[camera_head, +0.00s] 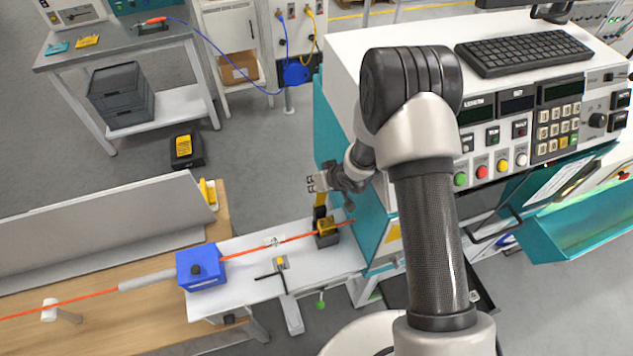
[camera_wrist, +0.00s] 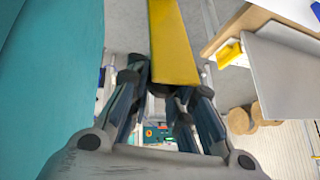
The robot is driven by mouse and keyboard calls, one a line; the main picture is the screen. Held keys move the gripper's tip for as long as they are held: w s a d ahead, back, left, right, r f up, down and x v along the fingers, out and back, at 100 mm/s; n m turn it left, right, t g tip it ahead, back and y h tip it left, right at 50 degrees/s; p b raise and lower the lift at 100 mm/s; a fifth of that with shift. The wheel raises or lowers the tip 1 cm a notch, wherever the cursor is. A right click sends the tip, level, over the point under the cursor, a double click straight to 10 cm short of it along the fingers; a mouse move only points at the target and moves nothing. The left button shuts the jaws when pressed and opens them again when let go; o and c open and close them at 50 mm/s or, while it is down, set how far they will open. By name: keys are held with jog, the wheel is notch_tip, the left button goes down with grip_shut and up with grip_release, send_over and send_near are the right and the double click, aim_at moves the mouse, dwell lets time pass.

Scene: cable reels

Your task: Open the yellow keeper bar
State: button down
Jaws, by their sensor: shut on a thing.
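The yellow keeper bar (camera_head: 320,199) stands up at a steep angle above a small dark guide block (camera_head: 327,239) with a yellow top, at the right end of the white bench plate. In the wrist view the bar (camera_wrist: 174,42) runs from the top edge down to my fingers. My gripper (camera_head: 318,184) is shut on the bar's upper end in the head view; in the wrist view its fingers (camera_wrist: 157,84) close around the bar's near end. The exact finger contact is partly hidden. An orange-red cable (camera_head: 250,248) runs through the guide block.
A blue clamp block (camera_head: 200,267) sits on the cable to the left, with a black hex key (camera_head: 268,275) nearby. The teal and white machine (camera_head: 343,120) stands close on the right of my gripper. A grey sloped panel (camera_head: 100,222) lies at left.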

jog(key=shift+w+r, duration=0.5)
jog(key=shift+w, duration=0.05)
jog(key=c, duration=1.9)
grip_release()
jog(key=o, duration=0.5)
jog(key=shift+s+f, duration=0.25)
jog(key=shift+o, duration=0.2)
jog(key=v, duration=1.2)
jog(key=shift+s, duration=0.1)
